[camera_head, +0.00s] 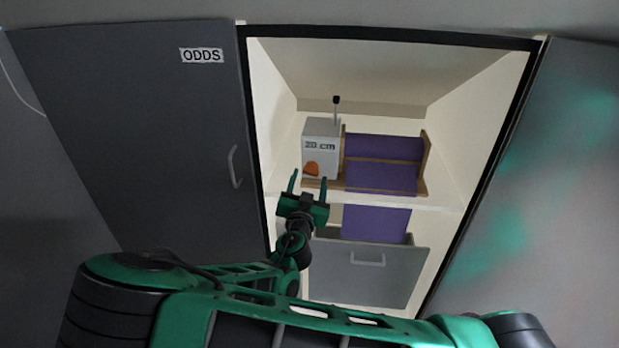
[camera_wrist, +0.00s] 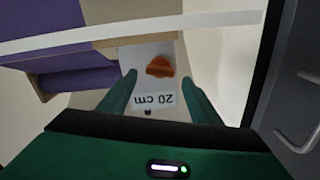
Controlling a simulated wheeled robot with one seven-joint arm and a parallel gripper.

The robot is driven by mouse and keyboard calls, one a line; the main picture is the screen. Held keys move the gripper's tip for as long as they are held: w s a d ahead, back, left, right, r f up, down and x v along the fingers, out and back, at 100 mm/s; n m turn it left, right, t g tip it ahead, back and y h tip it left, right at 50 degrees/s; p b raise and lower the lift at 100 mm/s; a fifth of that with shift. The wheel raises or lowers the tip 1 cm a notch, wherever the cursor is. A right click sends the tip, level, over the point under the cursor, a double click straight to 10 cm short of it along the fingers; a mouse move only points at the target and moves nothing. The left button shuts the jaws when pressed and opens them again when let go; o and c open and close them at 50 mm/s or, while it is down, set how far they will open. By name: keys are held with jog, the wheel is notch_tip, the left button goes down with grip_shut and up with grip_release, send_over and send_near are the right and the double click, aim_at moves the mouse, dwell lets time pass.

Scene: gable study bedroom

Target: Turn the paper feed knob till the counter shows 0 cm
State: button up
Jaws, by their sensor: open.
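The paper feed knob (camera_head: 312,169) is orange and sits low on the front of a pale grey box (camera_head: 321,128). The counter on the box (camera_head: 320,144) reads 20 cm. In the wrist view the knob (camera_wrist: 160,67) lies beyond my fingertips and between their lines, with the counter (camera_wrist: 153,99) upside down. Purple paper (camera_head: 383,147) on a roll stands right of the box and hangs over the shelf edge. My gripper (camera_head: 307,182) is open and empty in front of the box, just below the knob in the head view. The wrist view shows both fingers (camera_wrist: 158,95) apart.
The box stands on a white shelf (camera_head: 440,200) inside a cupboard. A black lever (camera_head: 336,104) rises behind the box. A grey drawer (camera_head: 390,275) is below, with the paper hanging to it. A door marked ODDS (camera_head: 150,120) is at left; a grey panel (camera_head: 560,170) is at right.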

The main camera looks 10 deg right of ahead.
aim_at(311, 170)
jog(key=shift+x, duration=1.35)
jog(key=shift+s, duration=0.1)
jog(key=shift+c, duration=0.4)
jog(key=c, duration=1)
jog(key=shift+o, duration=0.2)
jog(key=shift+n, duration=0.4)
